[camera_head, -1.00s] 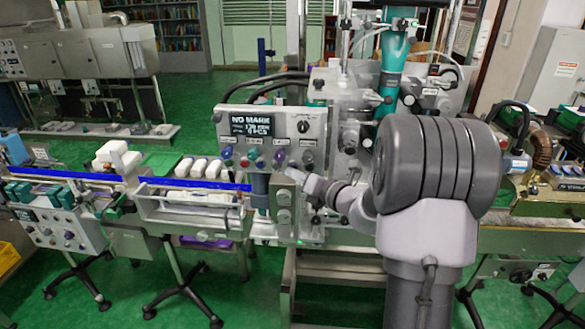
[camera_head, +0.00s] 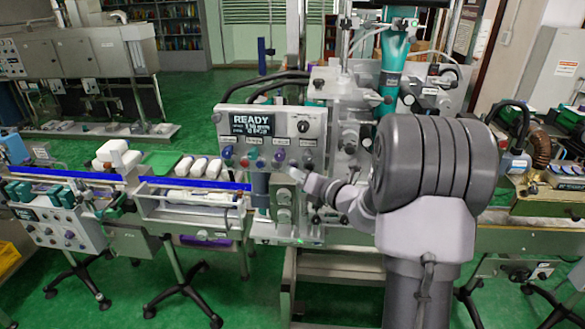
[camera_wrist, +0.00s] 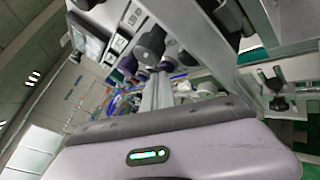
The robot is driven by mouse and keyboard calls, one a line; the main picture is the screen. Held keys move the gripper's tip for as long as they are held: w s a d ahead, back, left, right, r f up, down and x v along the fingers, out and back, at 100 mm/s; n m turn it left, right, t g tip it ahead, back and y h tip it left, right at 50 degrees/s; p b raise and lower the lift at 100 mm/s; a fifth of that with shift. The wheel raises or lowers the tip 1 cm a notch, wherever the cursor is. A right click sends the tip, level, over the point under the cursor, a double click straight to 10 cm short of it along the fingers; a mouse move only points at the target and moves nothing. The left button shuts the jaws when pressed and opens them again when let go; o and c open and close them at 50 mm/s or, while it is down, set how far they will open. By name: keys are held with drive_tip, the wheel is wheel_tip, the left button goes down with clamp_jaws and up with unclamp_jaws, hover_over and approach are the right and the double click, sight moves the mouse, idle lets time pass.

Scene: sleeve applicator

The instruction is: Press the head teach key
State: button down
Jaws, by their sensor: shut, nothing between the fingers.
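The control panel (camera_head: 272,137) of the sleeve machine is in the middle of the head view. Its display (camera_head: 251,123) reads READY, with smaller lines below. A row of coloured keys and knobs, including a red key (camera_head: 245,162) and a purple knob (camera_head: 279,155), runs under the display. I cannot read which is the head teach key. My gripper (camera_head: 294,173) is shut and empty, just below the panel's lower right part. Whether it touches anything is unclear. In the wrist view its fingers (camera_wrist: 158,92) point toward dark knobs (camera_wrist: 150,45) and the panel, seen tilted.
A conveyor with a blue rail (camera_head: 190,183) carrying white packs (camera_head: 185,167) runs in from the left. A small control box (camera_head: 62,228) stands at far left. Machine parts and a teal column (camera_head: 393,55) crowd behind my arm.

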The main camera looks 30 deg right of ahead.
drive_tip(key=shift+s+a, duration=0.35)
drive_tip(key=shift+s, duration=0.2)
drive_tip(key=s+a, duration=0.1)
drive_tip(key=s, duration=0.1)
drive_tip(key=s+a+b, duration=0.1)
drive_tip(key=s, duration=0.1)
drive_tip(key=shift+a, duration=0.4)
idle(0.4)
